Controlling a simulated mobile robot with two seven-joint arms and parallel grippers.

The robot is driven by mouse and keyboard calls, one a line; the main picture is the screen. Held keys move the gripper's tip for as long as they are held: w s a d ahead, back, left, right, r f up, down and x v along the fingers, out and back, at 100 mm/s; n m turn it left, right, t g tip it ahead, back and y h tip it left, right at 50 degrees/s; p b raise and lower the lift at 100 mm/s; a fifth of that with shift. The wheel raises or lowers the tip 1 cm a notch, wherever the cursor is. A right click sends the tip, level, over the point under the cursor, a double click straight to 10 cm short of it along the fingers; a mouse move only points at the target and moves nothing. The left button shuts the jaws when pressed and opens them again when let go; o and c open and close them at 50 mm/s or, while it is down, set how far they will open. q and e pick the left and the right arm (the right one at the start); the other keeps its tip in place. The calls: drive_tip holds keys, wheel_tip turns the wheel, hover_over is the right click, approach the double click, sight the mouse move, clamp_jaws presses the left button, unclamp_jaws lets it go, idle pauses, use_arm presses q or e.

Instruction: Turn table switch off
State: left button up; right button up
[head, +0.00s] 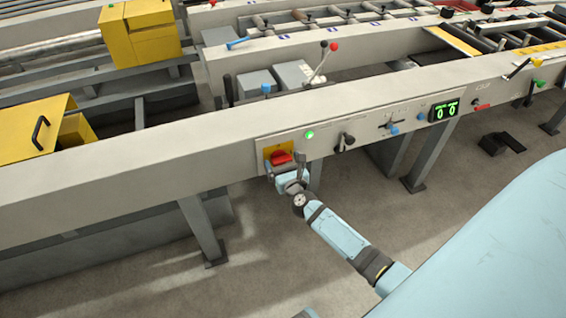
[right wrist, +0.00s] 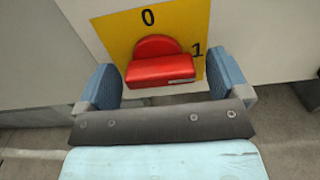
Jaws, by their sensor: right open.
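The table switch is a red rotary knob (head: 281,157) on a yellow plate (head: 268,150) on the front of the beam. In the right wrist view the knob (right wrist: 158,70) lies with its grip bar nearly level, and a pale mark shows at its right end, on the side of the "1". The "0" stands above it on the yellow plate (right wrist: 120,37). My right gripper (head: 286,170) is at the knob. Its open fingers (right wrist: 163,76) stand on the left and right of the knob, with gaps on both sides. My left gripper is not in view.
A lit green lamp (head: 309,134) sits just above and right of the switch. A black lever (head: 345,142), a blue knob (head: 394,131) and a green display (head: 445,109) follow along the beam. A table leg (head: 203,230) stands below left.

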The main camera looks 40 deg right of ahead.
drive_tip(key=c, duration=0.9)
drive_tip(key=shift+c, duration=0.2)
